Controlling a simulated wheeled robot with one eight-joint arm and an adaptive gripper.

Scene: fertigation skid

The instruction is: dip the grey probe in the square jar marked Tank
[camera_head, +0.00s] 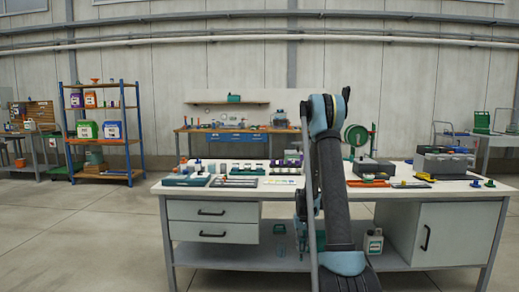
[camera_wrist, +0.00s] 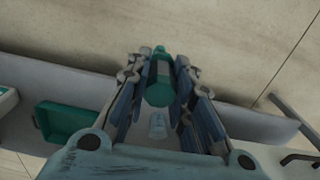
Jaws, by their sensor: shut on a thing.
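In the wrist view my gripper (camera_wrist: 161,68) is shut on a green, round-ended thing (camera_wrist: 159,94) with a dark grey stretch and a green tip beyond it. I cannot tell whether this is the grey probe. A small clear vessel (camera_wrist: 157,125) shows between the fingers. In the head view my arm stands in front of the bench (camera_head: 255,189) and its lower end hides much of the gripper. I cannot pick out a square jar marked Tank; the labels on the bench top are too small to read.
The bench top carries racks and small vessels (camera_head: 187,179) at left and grey boxes (camera_head: 445,163) at right. A green tray (camera_wrist: 66,126) shows at left in the wrist view.

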